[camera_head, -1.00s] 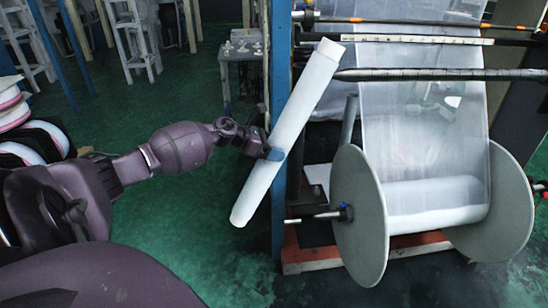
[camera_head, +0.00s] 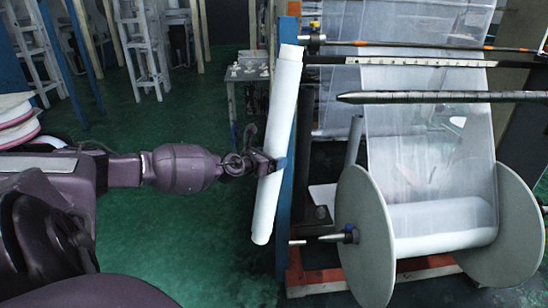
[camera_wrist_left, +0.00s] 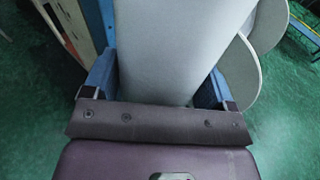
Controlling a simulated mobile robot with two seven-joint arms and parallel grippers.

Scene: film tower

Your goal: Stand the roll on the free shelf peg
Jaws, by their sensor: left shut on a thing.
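The roll (camera_head: 277,150) is a long white cylinder, near upright in the head view, with its top leaning to the right. My left gripper (camera_head: 277,164) is shut on it around the middle and holds it in the air, its lower end clear of the green floor. In the left wrist view the roll (camera_wrist_left: 165,45) fills the space between the two blue fingers of the gripper (camera_wrist_left: 158,85). I cannot make out a free shelf peg in either view. My right gripper does not show.
A blue post (camera_head: 286,205) of the film machine stands right beside the roll. A large film reel (camera_head: 365,235) and a dark bar (camera_head: 440,97) are to the right. A small stand (camera_head: 252,76) with white items is behind. Green floor (camera_head: 185,255) is open at lower left.

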